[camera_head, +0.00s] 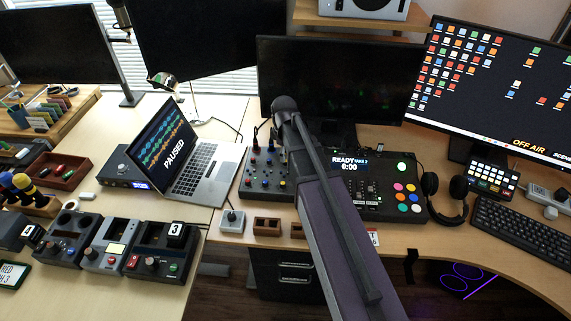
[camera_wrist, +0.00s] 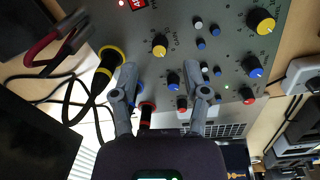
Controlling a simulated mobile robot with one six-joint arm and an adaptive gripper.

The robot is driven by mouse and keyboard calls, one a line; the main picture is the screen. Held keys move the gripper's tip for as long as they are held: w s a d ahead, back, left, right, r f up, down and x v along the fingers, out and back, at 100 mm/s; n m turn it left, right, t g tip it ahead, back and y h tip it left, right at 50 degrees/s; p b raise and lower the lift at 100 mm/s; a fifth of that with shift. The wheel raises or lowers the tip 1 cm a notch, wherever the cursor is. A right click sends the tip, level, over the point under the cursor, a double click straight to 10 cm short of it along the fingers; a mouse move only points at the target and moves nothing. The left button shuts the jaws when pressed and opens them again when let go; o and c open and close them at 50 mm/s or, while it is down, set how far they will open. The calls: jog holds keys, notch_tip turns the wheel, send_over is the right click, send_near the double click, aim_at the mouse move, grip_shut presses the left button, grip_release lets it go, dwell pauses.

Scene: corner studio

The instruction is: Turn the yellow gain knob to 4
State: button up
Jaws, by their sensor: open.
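In the wrist view, a small yellow knob (camera_wrist: 160,46) stands on a grey mixer panel (camera_wrist: 222,75), next to print that seems to read GAIN. My gripper (camera_wrist: 166,78) is open and empty over the panel. Its two fingers are apart, with the small yellow knob beyond their tips, towards the top of the picture. A blue knob lies between the fingers. In the head view, the mixer (camera_head: 256,188) is partly hidden by my arm.
Plugged cables (camera_wrist: 84,92) rise from the panel's left side in the wrist view. In the head view, a laptop (camera_head: 205,168) stands left of the mixer, a control deck (camera_head: 385,206) right of it, and a dark monitor (camera_head: 340,78) behind. Small wooden boxes (camera_head: 267,226) lie in front.

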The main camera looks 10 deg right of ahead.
aim_at(286, 162)
jog(key=shift+f+b, duration=1.55)
jog(key=shift+f, duration=0.3)
grip_shut()
